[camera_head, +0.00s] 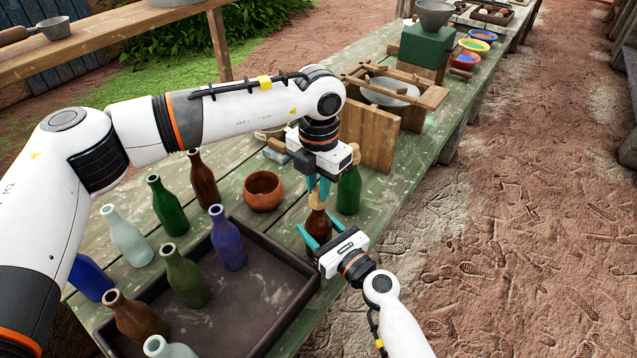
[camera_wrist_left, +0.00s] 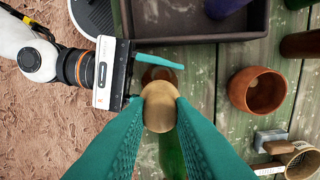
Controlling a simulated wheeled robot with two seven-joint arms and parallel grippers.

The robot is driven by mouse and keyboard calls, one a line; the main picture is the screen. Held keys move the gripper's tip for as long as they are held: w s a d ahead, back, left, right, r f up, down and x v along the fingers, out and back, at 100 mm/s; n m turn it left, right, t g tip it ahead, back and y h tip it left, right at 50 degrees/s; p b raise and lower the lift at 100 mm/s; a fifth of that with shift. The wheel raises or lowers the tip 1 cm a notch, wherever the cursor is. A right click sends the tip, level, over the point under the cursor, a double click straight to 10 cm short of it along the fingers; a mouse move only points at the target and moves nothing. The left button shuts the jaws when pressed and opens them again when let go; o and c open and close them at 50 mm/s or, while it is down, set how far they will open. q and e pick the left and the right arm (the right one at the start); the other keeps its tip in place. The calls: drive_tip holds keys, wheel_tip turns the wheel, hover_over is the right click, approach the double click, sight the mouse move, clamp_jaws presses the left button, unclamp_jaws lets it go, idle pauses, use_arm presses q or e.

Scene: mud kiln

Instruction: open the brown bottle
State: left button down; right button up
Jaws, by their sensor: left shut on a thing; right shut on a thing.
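The brown bottle (camera_head: 318,228) stands upright on the green table, just beyond the dark tray's right corner. A tan cork (camera_head: 318,199) shows at its top. My left gripper (camera_head: 319,188) is above the bottle, pointing down, shut on the cork. The left wrist view shows the round cork (camera_wrist_left: 160,106) between the teal fingers, with the bottle mostly hidden beneath it. My right gripper (camera_head: 317,231) comes in low from the right and is shut on the bottle's body. I cannot tell whether the cork still sits in the neck.
A green bottle (camera_head: 349,190) stands close behind the brown one. A clay bowl (camera_head: 263,191) is to the left. The dark tray (camera_head: 296,328) holds several bottles, and more stand left of it. A wooden box (camera_head: 376,138) is farther back.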

use_arm(q)
drive_tip(key=shift+r, duration=0.25)
idle(0.3)
drive_tip(key=shift+r, duration=0.85)
drive_tip(key=shift+r, duration=2)
use_arm(e)
drive_tip(key=shift+f, duration=0.1)
drive_tip(key=o, duration=1.5)
drive_tip(key=shift+c, duration=0.2)
drive_tip(key=shift+d, duration=0.1)
use_arm(q)
drive_tip(key=shift+f+b, duration=0.6)
drive_tip(key=shift+f, duration=0.1)
use_arm(e)
drive_tip(key=v, duration=1.2)
